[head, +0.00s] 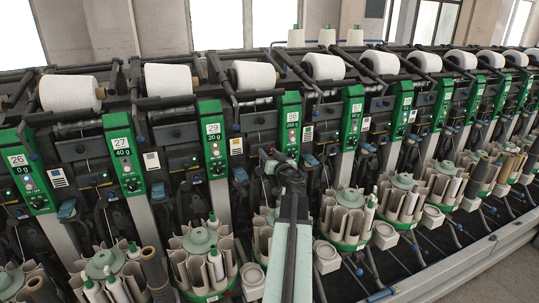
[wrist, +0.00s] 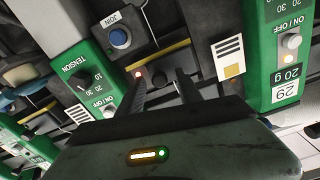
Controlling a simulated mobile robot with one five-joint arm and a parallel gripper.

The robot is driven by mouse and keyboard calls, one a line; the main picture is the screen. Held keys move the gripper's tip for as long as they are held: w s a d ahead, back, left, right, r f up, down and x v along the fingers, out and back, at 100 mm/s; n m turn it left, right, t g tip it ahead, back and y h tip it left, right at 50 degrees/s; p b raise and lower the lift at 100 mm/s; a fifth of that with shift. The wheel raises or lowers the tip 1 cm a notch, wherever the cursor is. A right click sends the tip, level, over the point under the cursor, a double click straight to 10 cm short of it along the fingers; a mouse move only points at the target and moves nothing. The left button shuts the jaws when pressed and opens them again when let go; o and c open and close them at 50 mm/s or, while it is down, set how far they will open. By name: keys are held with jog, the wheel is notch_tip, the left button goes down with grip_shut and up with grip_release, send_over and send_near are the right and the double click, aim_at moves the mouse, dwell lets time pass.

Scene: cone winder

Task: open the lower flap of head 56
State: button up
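The green panel (head: 290,128) just behind my arm carries a small number that looks like 56, though it is too small to be sure. My gripper (head: 268,157) is in front of the machine, between this panel and the panel numbered 29 (head: 213,135). In the wrist view the picture is upside down, and my gripper (wrist: 160,80) shows two dark fingers apart with nothing between them. They point at a dark unit with a blue JOIN button (wrist: 119,38) and a small red light. I cannot tell the lower flap from the dark parts, or whether the fingers touch anything.
Other heads stand close on both sides, with white cones (head: 253,75) above and round bobbin magazines (head: 199,255) below. The wrist view shows panel 29 (wrist: 284,75) at right and another green panel (wrist: 82,80) with a TENSION knob at left. The floor (head: 500,275) at right front is clear.

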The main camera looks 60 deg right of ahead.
grip_shut()
dwell(1.2)
